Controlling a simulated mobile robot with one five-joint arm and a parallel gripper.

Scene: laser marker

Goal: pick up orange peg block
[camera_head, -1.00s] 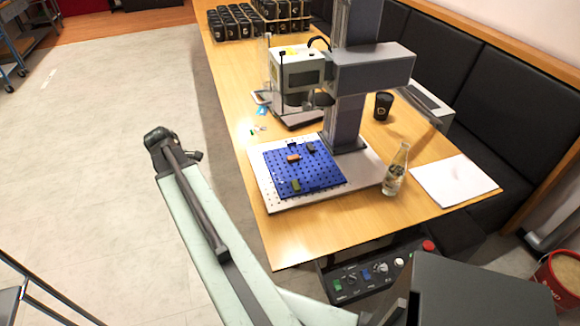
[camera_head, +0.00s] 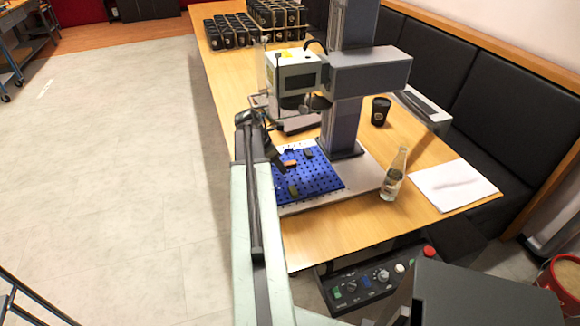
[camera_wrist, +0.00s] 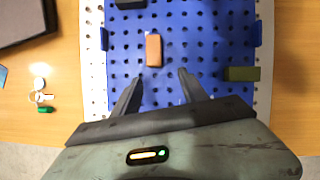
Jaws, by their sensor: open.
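The orange peg block (camera_wrist: 154,50) lies on the blue perforated board (camera_wrist: 190,68) in the wrist view, upright in the picture and just beyond my fingertips. It also shows in the head view (camera_head: 290,163), close to the end of my arm. My gripper (camera_wrist: 158,76) is open and empty, with one finger on each side of the block's line. In the head view my gripper (camera_head: 277,158) hangs over the left part of the blue board and hides some of it.
An olive-green block (camera_wrist: 241,74) lies right of the orange one, and a dark block (camera_wrist: 131,3) lies beyond it. The laser marker's column (camera_head: 342,122) stands behind the board. A glass bottle (camera_head: 394,174) stands to the right. Small items (camera_wrist: 41,95) lie on the table at left.

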